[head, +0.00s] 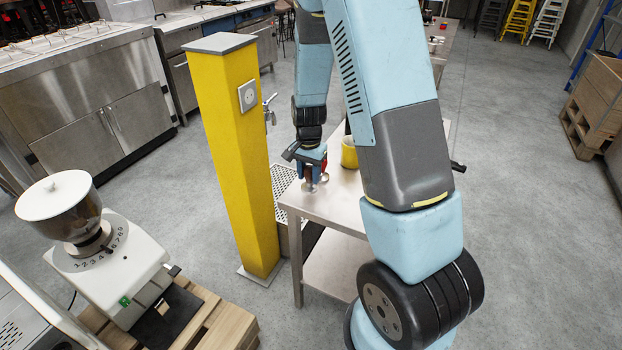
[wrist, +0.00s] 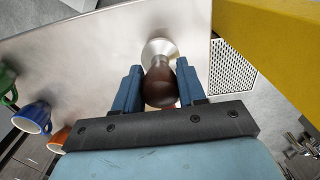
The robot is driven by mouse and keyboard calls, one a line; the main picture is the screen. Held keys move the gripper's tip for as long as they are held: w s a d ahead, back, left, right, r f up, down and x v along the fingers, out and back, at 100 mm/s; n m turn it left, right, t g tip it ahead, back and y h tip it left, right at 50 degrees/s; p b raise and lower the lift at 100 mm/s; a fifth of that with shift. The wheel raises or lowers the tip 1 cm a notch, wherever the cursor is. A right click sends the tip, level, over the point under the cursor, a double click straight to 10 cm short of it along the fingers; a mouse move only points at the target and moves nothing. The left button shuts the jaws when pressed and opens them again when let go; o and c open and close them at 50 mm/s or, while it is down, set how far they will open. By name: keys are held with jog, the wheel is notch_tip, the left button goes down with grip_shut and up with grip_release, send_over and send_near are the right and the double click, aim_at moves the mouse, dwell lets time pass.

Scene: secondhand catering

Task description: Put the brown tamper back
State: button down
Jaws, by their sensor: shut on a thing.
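The brown tamper has a dark brown rounded handle (wrist: 160,88) and a round silver base (wrist: 158,47). In the wrist view the handle sits between the two blue fingers of my gripper (wrist: 158,85). My gripper (head: 312,172) is shut on the handle. In the head view my gripper points down over the near left corner of the steel table (head: 325,208), with the tamper's silver base (head: 309,187) below it. The base is at or just above the tabletop; I cannot tell whether it touches.
A yellow mug (head: 349,153) stands behind my gripper. Green (wrist: 6,84), blue (wrist: 33,118) and orange (wrist: 59,139) mugs show in the wrist view. A yellow post (head: 232,150) with a tap rises left of the table, beside a perforated grate (head: 283,180). A white grinder (head: 105,255) stands front left.

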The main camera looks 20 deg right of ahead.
jog(key=shift+f, duration=1.1)
jog(key=shift+f, duration=0.1)
jog(key=c, duration=0.7)
grip_release()
jog(key=shift+o, duration=0.2)
